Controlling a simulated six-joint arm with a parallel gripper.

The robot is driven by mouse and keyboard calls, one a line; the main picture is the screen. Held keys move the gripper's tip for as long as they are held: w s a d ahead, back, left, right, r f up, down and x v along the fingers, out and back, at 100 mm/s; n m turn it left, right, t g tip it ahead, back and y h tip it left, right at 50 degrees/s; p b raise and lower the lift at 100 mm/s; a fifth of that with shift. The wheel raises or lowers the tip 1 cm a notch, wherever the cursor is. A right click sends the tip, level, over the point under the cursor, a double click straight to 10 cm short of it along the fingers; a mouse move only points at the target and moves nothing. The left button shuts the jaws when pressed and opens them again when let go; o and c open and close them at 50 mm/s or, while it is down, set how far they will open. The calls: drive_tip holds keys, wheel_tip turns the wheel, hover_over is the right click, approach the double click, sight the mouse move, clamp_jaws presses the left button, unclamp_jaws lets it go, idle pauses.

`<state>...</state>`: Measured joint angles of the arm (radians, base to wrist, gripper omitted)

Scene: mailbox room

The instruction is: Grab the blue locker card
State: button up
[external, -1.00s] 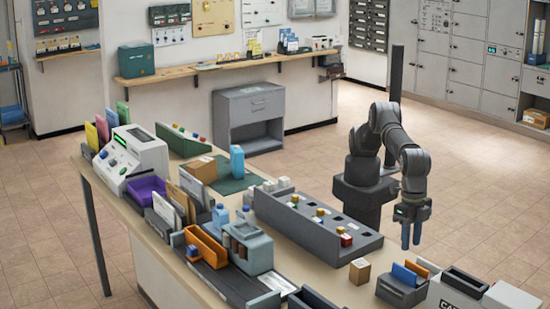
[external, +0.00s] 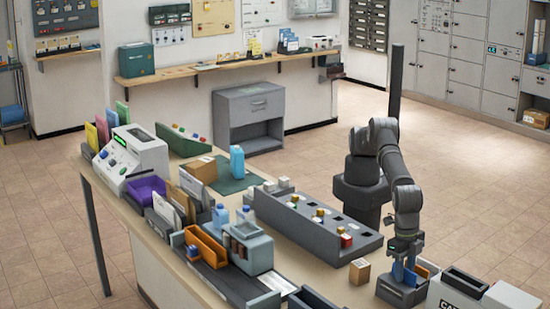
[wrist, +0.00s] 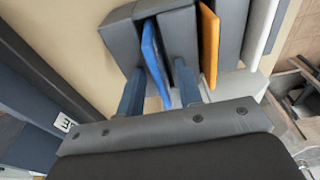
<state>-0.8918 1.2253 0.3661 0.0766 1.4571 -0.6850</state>
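The blue locker card (external: 398,272) stands in a dark grey card holder (external: 399,295) near the table's right end. In the wrist view, the blue card (wrist: 154,60) leans in its slot in the grey holder (wrist: 122,42). My gripper (external: 405,267) is down at the holder. In the wrist view, my gripper (wrist: 160,74) is open, with one finger on each side of the blue card. Gaps show between the card and the fingers. The fingertips reach the holder, and their ends are partly hidden.
An orange card (external: 422,270) stands in the same holder, just right of my right finger in the wrist view (wrist: 209,45). A small cardboard box (external: 359,271) is to the left. A dark-topped white bin (external: 458,288) is close on the right.

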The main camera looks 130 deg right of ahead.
drive_tip(key=shift+f, duration=0.1)
idle(0.3)
clamp_jaws()
